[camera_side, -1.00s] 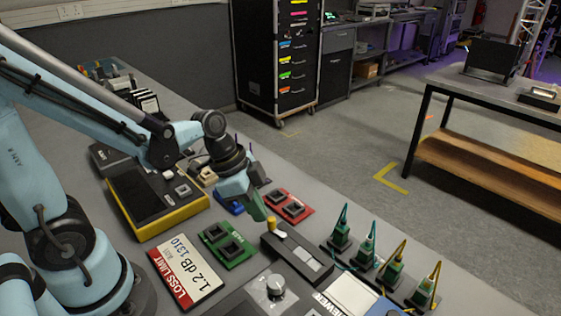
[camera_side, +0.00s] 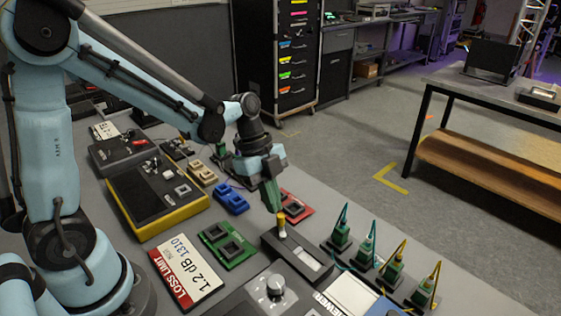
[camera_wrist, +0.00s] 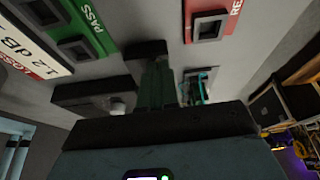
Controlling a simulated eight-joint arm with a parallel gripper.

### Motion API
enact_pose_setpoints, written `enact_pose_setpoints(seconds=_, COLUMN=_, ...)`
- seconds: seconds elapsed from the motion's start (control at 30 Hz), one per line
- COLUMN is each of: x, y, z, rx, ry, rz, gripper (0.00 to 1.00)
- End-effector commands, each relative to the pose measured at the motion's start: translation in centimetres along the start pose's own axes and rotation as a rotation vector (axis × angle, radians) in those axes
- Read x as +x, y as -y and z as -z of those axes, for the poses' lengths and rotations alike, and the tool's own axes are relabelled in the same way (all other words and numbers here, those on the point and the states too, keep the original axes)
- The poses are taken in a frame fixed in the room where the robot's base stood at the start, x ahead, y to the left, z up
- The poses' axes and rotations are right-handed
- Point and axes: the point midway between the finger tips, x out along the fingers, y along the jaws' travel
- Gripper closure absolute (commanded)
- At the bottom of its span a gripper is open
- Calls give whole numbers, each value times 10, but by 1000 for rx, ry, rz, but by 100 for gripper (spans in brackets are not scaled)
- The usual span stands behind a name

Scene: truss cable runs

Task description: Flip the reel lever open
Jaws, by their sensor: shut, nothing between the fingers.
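The lever (camera_side: 282,224) has a yellow tip and a pale lower part. It stands up from the far left end of a dark, low housing (camera_side: 271,241) with a light slot in its top, in the side view. I take it to be the reel lever. My gripper (camera_side: 277,209) has green fingers, pressed together and empty, pointing down. Their tips are right at the yellow tip, on its far left side; whether they touch cannot be told. In the wrist view the fingers (camera_wrist: 154,80) hide the lever.
A green tray (camera_side: 228,245), a red tray (camera_side: 296,206) and a loss limit card (camera_side: 186,270) lie left of and behind the housing. Several green connectors (camera_side: 366,252) with cables stand to its right.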

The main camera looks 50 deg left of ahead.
Motion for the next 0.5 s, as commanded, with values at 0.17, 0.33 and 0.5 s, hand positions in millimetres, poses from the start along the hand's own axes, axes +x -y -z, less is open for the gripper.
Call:
enact_pose_setpoints(seconds=0.17, x=0, y=1, z=1, rx=31, ry=0, rz=-13, gripper=100)
enact_pose_setpoints(seconds=0.33, x=1, y=1, z=2, rx=30, ry=0, rz=-12, gripper=100)
enact_pose_setpoints(seconds=0.5, x=3, y=0, z=7, rx=31, ry=-1, rz=-13, gripper=100)
